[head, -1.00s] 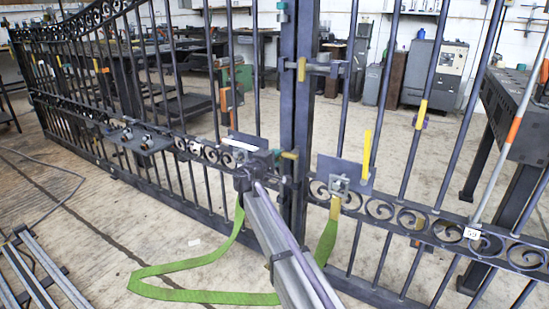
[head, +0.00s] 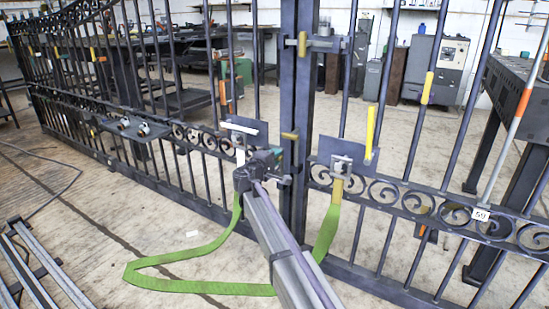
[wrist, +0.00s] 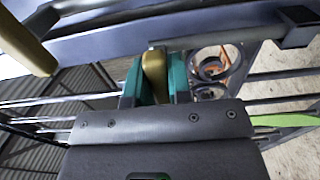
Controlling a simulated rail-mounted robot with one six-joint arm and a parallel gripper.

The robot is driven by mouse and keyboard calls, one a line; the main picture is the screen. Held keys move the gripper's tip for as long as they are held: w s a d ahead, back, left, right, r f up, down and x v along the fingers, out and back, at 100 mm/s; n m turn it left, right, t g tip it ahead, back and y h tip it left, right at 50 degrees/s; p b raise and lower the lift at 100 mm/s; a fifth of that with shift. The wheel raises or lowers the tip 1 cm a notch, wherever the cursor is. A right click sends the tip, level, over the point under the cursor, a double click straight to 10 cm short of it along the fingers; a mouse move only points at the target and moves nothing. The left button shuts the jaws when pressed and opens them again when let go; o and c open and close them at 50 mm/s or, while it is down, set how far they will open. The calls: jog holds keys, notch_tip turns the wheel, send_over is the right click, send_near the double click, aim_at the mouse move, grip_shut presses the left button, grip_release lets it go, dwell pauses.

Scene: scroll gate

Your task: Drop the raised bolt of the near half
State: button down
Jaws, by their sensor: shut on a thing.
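The gate's dark upright posts (head: 300,150) stand in the middle of the head view, with a brass-coloured knob (head: 290,136) on them. My gripper (head: 277,158) is in front of the posts, below that knob. In the wrist view its two teal fingers (wrist: 154,88) are shut on a brass-coloured bolt handle (wrist: 153,68), which sits between them. The rest of the bolt is hidden behind the fingers and the dark rail. A thicker brass-coloured bar (wrist: 28,42) shows at the upper left of the wrist view, apart from the fingers.
A latch with a yellow part (head: 303,44) is higher on the posts. Metal rails (head: 35,275) lie at lower left.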

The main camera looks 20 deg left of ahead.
jog(key=c, duration=1.3)
grip_release()
jog(key=shift+f, duration=0.3)
jog(key=shift+c, duration=0.2)
jog(key=o, duration=0.3)
jog(key=shift+r, duration=0.1)
jog(key=shift+s, duration=0.1)
jog(key=s+a, duration=0.2)
jog(key=s, duration=0.8)
jog(key=shift+s, duration=0.25)
